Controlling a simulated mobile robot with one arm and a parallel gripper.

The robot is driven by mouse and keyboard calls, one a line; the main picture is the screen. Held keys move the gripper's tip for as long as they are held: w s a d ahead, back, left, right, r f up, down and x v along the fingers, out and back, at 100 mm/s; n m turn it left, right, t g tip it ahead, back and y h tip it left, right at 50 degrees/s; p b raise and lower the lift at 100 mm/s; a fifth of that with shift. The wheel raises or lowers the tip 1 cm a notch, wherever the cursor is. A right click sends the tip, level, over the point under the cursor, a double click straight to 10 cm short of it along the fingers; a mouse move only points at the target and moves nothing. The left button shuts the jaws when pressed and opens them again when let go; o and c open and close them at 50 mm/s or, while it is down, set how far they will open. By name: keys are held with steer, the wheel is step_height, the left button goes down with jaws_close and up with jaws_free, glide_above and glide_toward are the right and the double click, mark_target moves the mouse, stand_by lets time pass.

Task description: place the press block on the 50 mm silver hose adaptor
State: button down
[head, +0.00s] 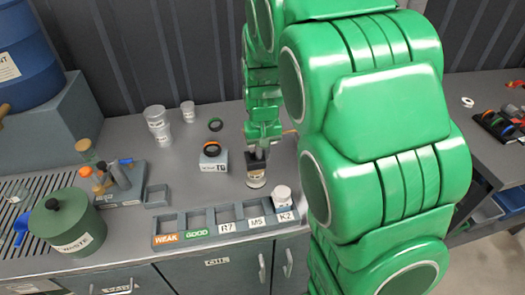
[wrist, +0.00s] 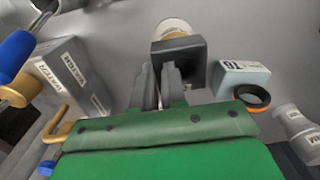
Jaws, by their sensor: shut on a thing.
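My gripper (head: 257,150) points down over the bench, shut on a dark grey press block. The block (wrist: 180,62) shows at the fingertips in the wrist view, where my gripper (wrist: 160,78) also shows. A round silver hose adaptor (head: 256,182) stands upright on the bench directly below the block. Its pale rim (wrist: 172,25) and a brass-coloured part show just beyond the block in the wrist view. The block hides much of the adaptor there. I cannot tell whether the block touches it.
A grey labelled block (head: 214,162) with a black and orange ring is close left of the gripper. A sorting tray (head: 197,243) with labelled compartments lies in front, a white jar (head: 282,192) at its right end. White jars (head: 158,128), a tool holder (head: 122,185) and a green waste bin (head: 70,225) stand left.

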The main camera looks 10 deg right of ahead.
steer(key=c, duration=1.2)
jaws_free()
step_height(320, 180, up, 12)
steer(key=shift+r, duration=0.1)
